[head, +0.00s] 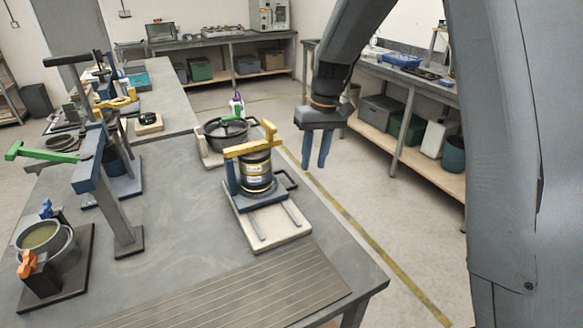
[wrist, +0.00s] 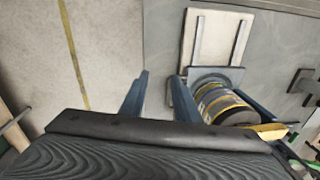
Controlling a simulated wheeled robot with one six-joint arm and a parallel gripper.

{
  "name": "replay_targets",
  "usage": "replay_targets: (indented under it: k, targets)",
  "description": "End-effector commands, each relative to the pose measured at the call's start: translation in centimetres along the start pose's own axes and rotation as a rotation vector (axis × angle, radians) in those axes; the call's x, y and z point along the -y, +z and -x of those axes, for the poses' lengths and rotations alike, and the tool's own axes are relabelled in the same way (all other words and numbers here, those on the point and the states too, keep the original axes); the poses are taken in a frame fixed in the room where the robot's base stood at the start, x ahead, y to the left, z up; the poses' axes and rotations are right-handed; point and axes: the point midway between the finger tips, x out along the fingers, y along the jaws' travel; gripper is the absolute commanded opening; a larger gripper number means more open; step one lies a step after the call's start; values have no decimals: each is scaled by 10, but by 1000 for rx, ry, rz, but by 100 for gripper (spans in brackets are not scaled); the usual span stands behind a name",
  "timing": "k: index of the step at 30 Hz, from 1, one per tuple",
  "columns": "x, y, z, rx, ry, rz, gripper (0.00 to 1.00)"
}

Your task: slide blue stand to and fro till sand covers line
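The blue stand (head: 232,180) sits on a pale base (head: 262,232) with two rails near the table's right edge. It carries a dark cylinder with yellow bands (head: 257,172) under a yellow top bar (head: 252,147). A black loop handle (head: 289,180) sticks out on its right. In the wrist view the banded cylinder (wrist: 222,102) and pale base (wrist: 208,40) lie right of my fingers. My gripper (head: 316,150) is open and empty, fingers down, right of the stand and apart from it. I cannot make out sand or a line.
A black pan (head: 226,133) stands behind the stand. A ribbed mat (head: 230,295) lies at the front. Floor is clear right of the table.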

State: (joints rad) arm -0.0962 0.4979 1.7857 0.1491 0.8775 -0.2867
Motion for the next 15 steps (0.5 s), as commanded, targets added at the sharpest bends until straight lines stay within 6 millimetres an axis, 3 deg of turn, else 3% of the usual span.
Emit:
replay_targets:
  k: [1,3,6,11,15]
  targets:
    - [5,-20,-1,7,-13,29,29]
    - [12,-42,-1,15,-33,62,29]
    - [18,-62,-1,23,-52,98,29]
    - [24,-74,-4,28,-66,124,29]
    - [26,-74,-18,31,-68,125,29]
